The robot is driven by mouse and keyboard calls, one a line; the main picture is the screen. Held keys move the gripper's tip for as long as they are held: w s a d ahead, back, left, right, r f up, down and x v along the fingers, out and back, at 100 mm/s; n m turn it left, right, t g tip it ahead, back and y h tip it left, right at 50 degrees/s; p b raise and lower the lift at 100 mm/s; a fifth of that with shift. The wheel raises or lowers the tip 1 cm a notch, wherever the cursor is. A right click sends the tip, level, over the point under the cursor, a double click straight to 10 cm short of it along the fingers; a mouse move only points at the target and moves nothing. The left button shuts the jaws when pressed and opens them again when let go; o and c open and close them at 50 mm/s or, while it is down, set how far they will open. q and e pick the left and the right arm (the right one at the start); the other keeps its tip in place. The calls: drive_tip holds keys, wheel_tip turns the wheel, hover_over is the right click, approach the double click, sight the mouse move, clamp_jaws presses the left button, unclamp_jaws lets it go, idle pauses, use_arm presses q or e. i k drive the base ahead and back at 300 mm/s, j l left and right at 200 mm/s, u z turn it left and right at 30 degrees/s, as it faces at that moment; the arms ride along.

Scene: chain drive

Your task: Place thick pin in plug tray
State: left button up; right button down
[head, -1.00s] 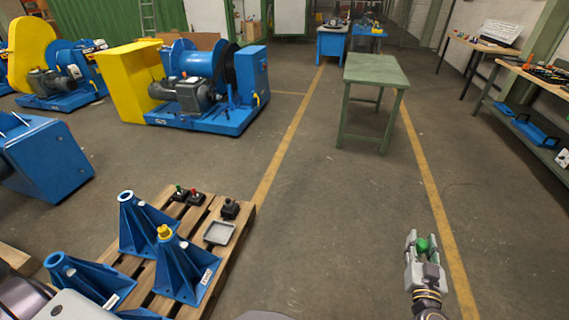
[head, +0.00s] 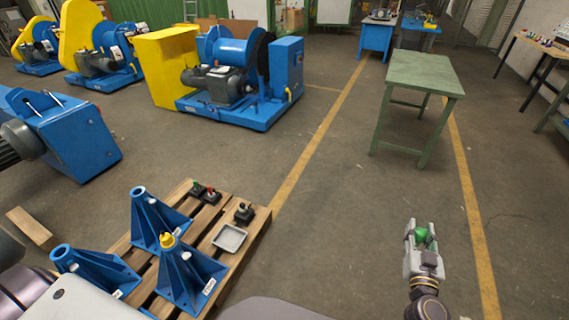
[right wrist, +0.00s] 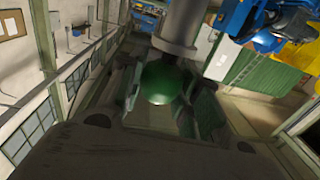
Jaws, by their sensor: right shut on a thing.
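My right gripper (head: 422,229) is shut on a pin with a green rounded head (head: 421,235), held over the bare floor, to the right of the pallet and apart from it. In the right wrist view, the green head (right wrist: 160,82) sits between the fingers, with a grey cylinder just above it in the picture. My left gripper is not in view.
A green table (head: 425,72) stands farther back. Floor between pallet and right gripper is clear.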

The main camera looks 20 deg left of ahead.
sight(230, 240)
drive_tip(key=i+u, duration=0.55)
drive_tip(key=u, duration=0.15)
drive_tip(key=i+u, duration=0.15)
drive_tip(key=u, duration=0.2)
drive_tip(key=i+u, duration=0.15)
drive_tip(key=u, duration=0.2)
drive_tip(key=i+u, duration=0.25)
drive_tip(key=u, duration=0.15)
drive_tip(key=i+u, duration=0.35)
drive_tip(key=k, duration=0.1)
